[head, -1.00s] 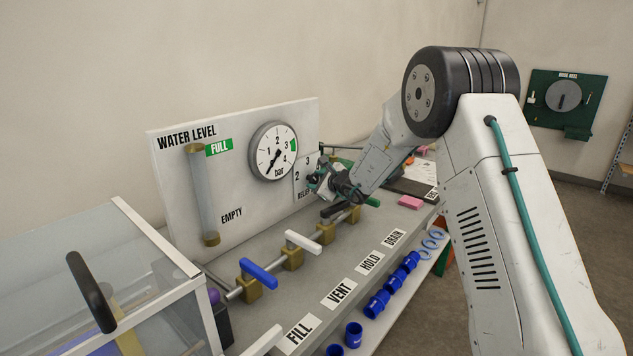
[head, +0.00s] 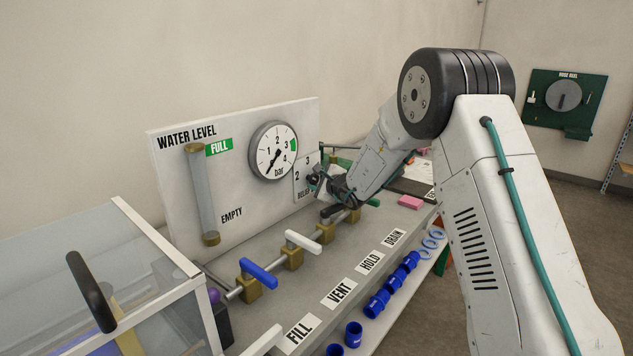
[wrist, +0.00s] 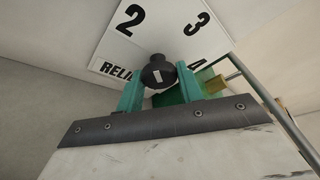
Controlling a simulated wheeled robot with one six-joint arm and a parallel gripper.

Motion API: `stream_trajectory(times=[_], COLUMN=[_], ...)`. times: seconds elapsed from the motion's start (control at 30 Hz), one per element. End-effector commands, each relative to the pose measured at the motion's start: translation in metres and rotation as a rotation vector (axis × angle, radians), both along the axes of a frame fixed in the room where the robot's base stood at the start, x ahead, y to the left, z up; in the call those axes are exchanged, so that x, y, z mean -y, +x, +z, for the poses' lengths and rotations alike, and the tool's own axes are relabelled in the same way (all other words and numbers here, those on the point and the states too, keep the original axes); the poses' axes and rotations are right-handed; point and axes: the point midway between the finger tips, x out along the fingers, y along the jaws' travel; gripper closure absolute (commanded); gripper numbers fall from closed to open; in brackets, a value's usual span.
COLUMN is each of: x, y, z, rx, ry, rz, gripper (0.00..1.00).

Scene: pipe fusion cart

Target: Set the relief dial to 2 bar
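The relief dial is a black knob (wrist: 158,72) with a white mark, in front of a white plate (wrist: 120,45) printed with 2, 3, a partly hidden 4 and "RELI…". In the wrist view, the green fingers of my gripper (wrist: 159,88) stand on either side of the knob, very close to it; I cannot tell whether they press on it. The mark looks roughly upright in this tilted view; the number it points at is unclear. In the head view, my gripper (head: 318,184) is at the plate (head: 299,184) and hides the knob.
A pressure gauge (head: 273,150) has its needle at the lower left. A water level tube (head: 203,195) stands left of it. Blue (head: 259,273) and white (head: 302,242) valve handles line the bench below. A metal rail (wrist: 268,100) runs right of my gripper.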

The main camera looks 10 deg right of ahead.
Motion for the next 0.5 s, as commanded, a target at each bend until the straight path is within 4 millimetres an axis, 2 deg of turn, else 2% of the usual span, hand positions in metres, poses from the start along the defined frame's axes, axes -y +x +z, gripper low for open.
stream_trajectory(times=[0.03, 0.07, 0.37, 0.5], x=[-0.001, -0.001, 0.000, 0.000], y=[0.000, 0.000, 0.000, 0.000], z=[0.000, 0.000, 0.001, 0.015], rx=[-0.001, -0.001, 0.000, 0.003], ry=[-0.001, 0.000, 0.000, 0.001], rz=[0.002, 0.002, 0.000, 0.001], gripper=[0.50, 0.44, 0.44, 0.44])
